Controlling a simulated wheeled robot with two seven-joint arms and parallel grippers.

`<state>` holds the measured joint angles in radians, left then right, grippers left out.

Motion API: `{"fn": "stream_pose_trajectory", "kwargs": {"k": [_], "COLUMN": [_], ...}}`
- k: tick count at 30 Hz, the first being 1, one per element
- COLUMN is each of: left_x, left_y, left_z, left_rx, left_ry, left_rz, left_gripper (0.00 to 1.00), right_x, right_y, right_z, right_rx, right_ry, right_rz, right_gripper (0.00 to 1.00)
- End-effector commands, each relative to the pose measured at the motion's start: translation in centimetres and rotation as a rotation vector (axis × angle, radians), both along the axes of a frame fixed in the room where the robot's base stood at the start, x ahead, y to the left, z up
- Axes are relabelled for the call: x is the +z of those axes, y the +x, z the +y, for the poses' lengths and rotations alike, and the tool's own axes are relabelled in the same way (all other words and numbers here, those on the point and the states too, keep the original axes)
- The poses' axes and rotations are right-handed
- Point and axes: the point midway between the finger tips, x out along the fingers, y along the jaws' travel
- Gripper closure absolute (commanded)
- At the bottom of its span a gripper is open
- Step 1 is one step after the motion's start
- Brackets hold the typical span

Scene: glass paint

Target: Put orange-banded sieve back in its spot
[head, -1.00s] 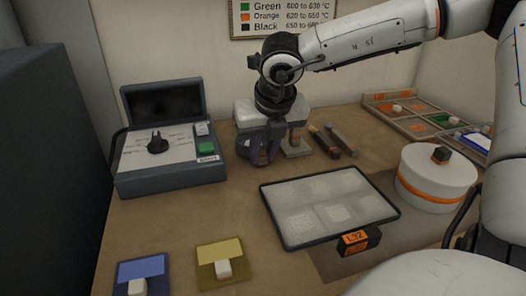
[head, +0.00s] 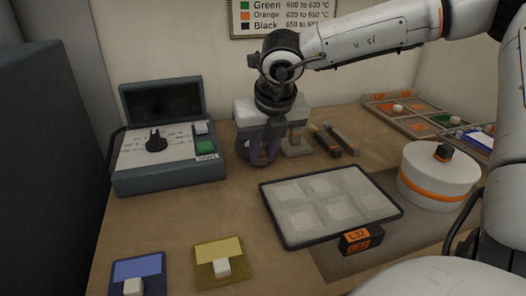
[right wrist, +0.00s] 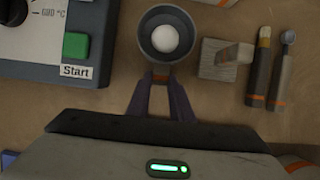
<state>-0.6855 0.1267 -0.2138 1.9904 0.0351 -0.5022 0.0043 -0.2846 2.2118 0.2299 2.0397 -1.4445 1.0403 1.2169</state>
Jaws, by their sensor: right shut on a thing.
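My right gripper (head: 262,152) is shut on the short orange-marked handle (right wrist: 160,75) of a small round grey cup, which I take to be the orange-banded sieve (right wrist: 146,46). A white round patch or ball shows inside it. In the head view the fingers partly hide the cup, low over the table or on it; I cannot tell which. Right of it stands a small wooden block with an upright piece (right wrist: 213,66), also in the head view (head: 296,147). The sieve's own spot is not clearly marked. My left gripper is out of view.
A control box (head: 170,175) stands left of the gripper. Two brush-like tools (head: 325,140) lie right. A dark-rimmed tray (head: 290,243) with grainy white patches is in front, beside a white orange-banded drum (head: 437,168). Blue (head: 137,268) and yellow (head: 220,252) cards lie front left.

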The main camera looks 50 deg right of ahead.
Motion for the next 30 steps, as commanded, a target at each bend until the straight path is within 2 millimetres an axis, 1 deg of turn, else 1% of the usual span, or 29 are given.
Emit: {"fn": "stream_pose_trajectory", "kwargs": {"k": [30], "left_x": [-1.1], "left_y": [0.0], "left_z": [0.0], "left_rx": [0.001], "left_ry": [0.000], "left_rz": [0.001], "left_gripper": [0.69], "right_x": [-0.4], "right_y": [0.0], "right_z": [0.0], "right_rx": [0.000], "right_ry": [0.000], "right_rz": [-0.001], "right_gripper": [1.00]}}
